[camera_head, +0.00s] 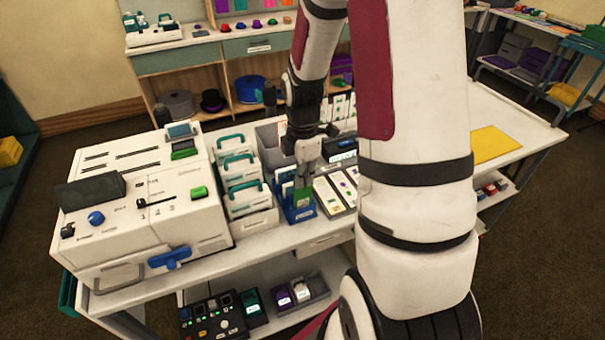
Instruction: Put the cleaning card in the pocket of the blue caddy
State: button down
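The blue caddy (300,214) stands on the white table near the middle of the view, with a small light label on its front. A small green and white card (302,198) shows upright at the caddy, directly below my fingertips; I take it to be the cleaning card. My gripper (304,184) points down over the caddy, its fingertips at the card's top edge. The fingers overlap in this view, so whether they grip the card is unclear. The card's lower edge and the inside of the pocket are hard to make out.
A large white machine (148,205) and a stack of white bins with teal handles (243,187) stand left of the caddy. A tray of cards (329,195) lies close on its right. My arm hides part of the table. A yellow sheet (483,144) lies far right.

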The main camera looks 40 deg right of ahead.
jog(key=shift+f+b, duration=0.35)
jog(key=shift+f, duration=1.35)
jog(key=c, duration=1.7)
grip_release()
notch_tip(320, 180, up, 11)
jog(key=shift+r, duration=0.5)
